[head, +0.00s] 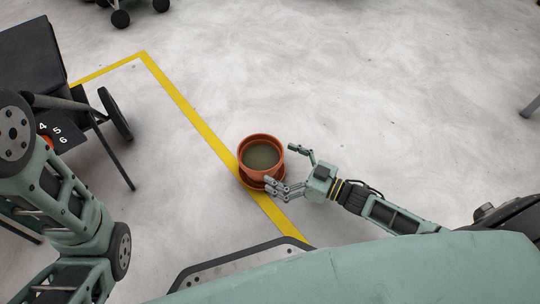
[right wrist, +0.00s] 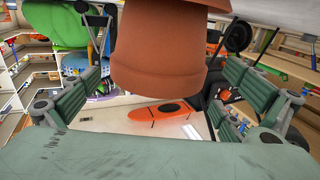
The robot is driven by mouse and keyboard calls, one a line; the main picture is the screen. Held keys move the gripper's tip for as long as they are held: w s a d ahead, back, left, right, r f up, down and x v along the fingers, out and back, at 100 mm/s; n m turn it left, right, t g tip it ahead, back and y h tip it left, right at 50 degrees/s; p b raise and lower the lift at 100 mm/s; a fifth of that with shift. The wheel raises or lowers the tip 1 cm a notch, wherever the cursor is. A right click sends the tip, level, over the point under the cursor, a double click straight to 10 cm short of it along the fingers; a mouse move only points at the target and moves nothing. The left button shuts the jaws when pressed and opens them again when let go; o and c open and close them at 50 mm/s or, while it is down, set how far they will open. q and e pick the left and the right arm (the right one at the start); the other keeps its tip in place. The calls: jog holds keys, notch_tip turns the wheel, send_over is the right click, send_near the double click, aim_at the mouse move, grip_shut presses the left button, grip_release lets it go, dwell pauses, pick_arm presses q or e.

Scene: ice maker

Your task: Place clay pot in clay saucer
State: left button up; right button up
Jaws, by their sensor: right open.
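The clay pot (head: 262,140), terracotta with a dark greyish-green inside, stands upright near the middle of the head view. The clay saucer (head: 247,183) shows as a terracotta rim under the pot's lower left side; the pot hides most of it. I cannot tell whether the pot's base rests fully in it. My right gripper (head: 282,168) is open at the pot's right side, one finger toward its upper right and the others by its lower right. The pot (right wrist: 160,50) fills the top middle of the right wrist view, between the spread fingers (right wrist: 160,100). My left gripper is out of view.
A yellow line (head: 190,112) runs across the pale floor past the pot. A black wheeled chair-like object (head: 40,60) stands at the left. An orange kayak-like object (right wrist: 160,115) and shelves (right wrist: 25,70) show in the right wrist view.

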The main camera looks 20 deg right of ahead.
jog(key=p+v, duration=0.3)
jog(key=v, duration=0.5)
jog(key=shift+s, duration=0.1)
